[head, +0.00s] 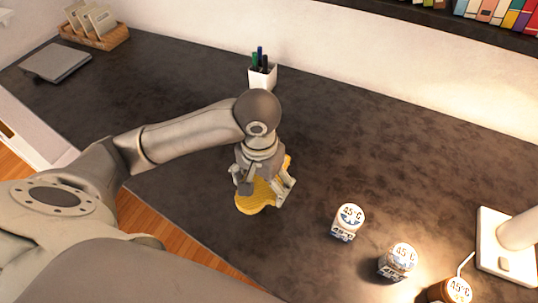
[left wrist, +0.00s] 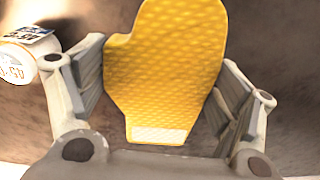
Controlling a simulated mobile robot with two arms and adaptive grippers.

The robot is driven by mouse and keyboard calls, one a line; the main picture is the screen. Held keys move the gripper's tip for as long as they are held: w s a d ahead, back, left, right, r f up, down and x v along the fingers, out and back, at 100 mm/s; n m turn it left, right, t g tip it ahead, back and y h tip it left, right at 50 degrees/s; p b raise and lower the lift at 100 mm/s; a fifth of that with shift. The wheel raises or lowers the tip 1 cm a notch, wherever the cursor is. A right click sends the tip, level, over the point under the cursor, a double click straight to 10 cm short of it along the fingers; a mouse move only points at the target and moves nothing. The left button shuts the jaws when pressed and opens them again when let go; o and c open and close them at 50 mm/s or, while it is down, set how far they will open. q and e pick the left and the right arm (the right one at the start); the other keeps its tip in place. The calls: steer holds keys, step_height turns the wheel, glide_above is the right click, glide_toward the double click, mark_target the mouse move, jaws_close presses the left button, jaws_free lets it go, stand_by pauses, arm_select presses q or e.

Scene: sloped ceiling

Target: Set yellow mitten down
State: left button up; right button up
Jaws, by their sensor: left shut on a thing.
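The yellow mitten (head: 256,200) has a quilted face and is at the near edge of the dark desk (head: 390,140). My left gripper (head: 265,186) is above it, pointing down, and is shut on it. In the left wrist view the mitten (left wrist: 165,60) lies between the two fingers, its white cuff patch toward the palm and its thumb to the left. The gripper hides part of the mitten in the head view. I cannot tell whether the mitten touches the desk. My right gripper is not in view.
Jars labelled 45°C stand to the right, the nearest a white-capped jar (head: 348,221), then another (head: 399,261). A lamp base (head: 507,250) is at the far right. A white pen cup (head: 263,77) stands behind. The desk between cup and jars is clear.

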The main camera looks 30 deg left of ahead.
arm_select(q)
steer(key=shift+s+r, duration=0.25)
steer(key=w, duration=0.1)
steer(key=w+a+f, duration=0.1)
steer(key=w, duration=0.1)
steer(key=shift+a+f, duration=0.3)
steer(key=shift+f, duration=0.1)
steer(key=w+a+f, duration=0.1)
steer(key=w+f, duration=0.1)
steer(key=w, duration=0.1)
steer(key=w+a+f, duration=0.1)
steer(key=w+f, duration=0.2)
steer(key=w+a+f+p, duration=0.1)
steer(key=w+f, duration=0.1)
steer(key=w, duration=0.1)
steer(key=shift+a+f, duration=0.2)
steer(key=shift+a, duration=0.05)
steer(key=shift+w+a+f, duration=0.15)
steer(key=shift+w+f, duration=0.2)
steer(key=shift+f, duration=0.35)
step_height(320, 180, down, 3)
steer(key=shift+r, duration=0.2)
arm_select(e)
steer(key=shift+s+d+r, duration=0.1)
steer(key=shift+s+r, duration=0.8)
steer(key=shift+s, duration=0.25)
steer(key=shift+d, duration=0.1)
